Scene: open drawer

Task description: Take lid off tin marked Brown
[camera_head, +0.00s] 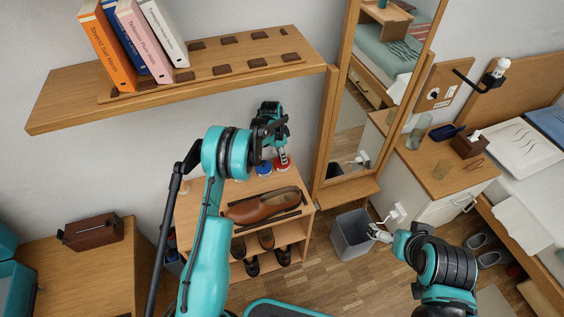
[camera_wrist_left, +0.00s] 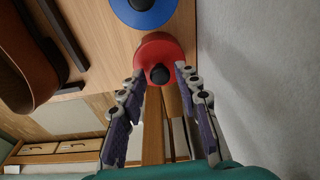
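A tin with a red lid (camera_head: 282,163) stands on top of the shoe rack near the wall. In the left wrist view its red lid (camera_wrist_left: 160,50) has a black knob. A tin with a blue lid (camera_head: 263,168) stands beside it, also seen in the left wrist view (camera_wrist_left: 142,10). No marking "Brown" is readable on either. My left gripper (camera_wrist_left: 159,72) is open, its fingertips apart on either side of the red lid's knob, with gaps showing. In the head view it reaches down over the tins. My right gripper (camera_head: 379,233) is near the waste bin; its opening is unclear.
A brown shoe (camera_head: 262,207) lies on the shoe rack (camera_head: 226,188), close to the tins. A wall shelf (camera_head: 65,103) with books hangs above. A mirror (camera_head: 327,140) stands right of the rack, with a grey bin (camera_head: 352,236) in front.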

